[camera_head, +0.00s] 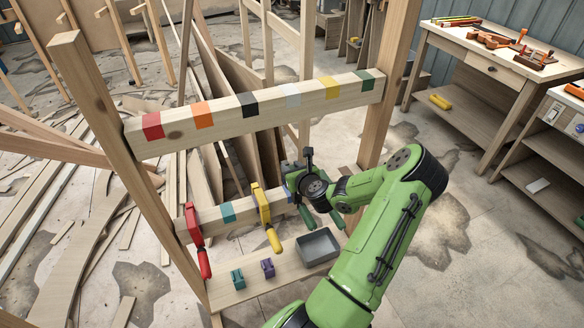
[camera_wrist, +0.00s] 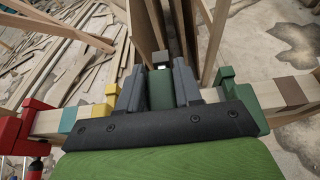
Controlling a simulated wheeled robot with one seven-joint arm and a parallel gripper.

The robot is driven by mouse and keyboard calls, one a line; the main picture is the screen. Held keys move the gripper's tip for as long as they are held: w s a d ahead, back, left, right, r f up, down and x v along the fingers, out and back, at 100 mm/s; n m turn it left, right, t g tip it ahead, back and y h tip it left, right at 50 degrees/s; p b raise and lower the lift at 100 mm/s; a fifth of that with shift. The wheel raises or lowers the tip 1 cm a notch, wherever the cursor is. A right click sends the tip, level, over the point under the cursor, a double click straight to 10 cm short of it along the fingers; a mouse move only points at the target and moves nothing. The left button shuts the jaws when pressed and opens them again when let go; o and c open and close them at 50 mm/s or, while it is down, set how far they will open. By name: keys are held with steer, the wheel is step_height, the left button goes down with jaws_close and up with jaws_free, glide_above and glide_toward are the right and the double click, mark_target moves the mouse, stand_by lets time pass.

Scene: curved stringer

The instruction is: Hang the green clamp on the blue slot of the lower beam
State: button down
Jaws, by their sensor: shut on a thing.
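My gripper (camera_head: 303,172) is at the lower beam (camera_head: 246,214), right of the yellow clamp. In the wrist view its two grey fingers (camera_wrist: 159,80) are shut on a green clamp (camera_wrist: 160,97); the clamp's handle (camera_head: 307,217) hangs down in the head view. A bit of the blue slot (camera_head: 290,191) shows beside the gripper; the rest is hidden. The held clamp is at the beam there, but I cannot tell whether it rests on it. Another green clamp (camera_wrist: 247,95) sits on the beam to the right.
A red clamp (camera_head: 194,225) and a yellow clamp (camera_head: 262,205) hang on the lower beam, with a teal slot (camera_head: 228,212) between them. The upper beam (camera_head: 275,113) with coloured slots runs above. Below, a board holds teal (camera_head: 238,278) and purple (camera_head: 267,267) clamps and a grey tray (camera_head: 318,248).

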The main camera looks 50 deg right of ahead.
steer(key=shift+f+b, duration=0.6)
steer(key=shift+f, duration=0.5)
steer(key=shift+f+b, duration=1)
steer(key=shift+f, duration=0.45)
steer(key=shift+f, duration=0.15)
steer(key=shift+f, duration=0.4)
steer(key=c, duration=0.8)
jaws_free()
steer(key=shift+o, duration=0.6)
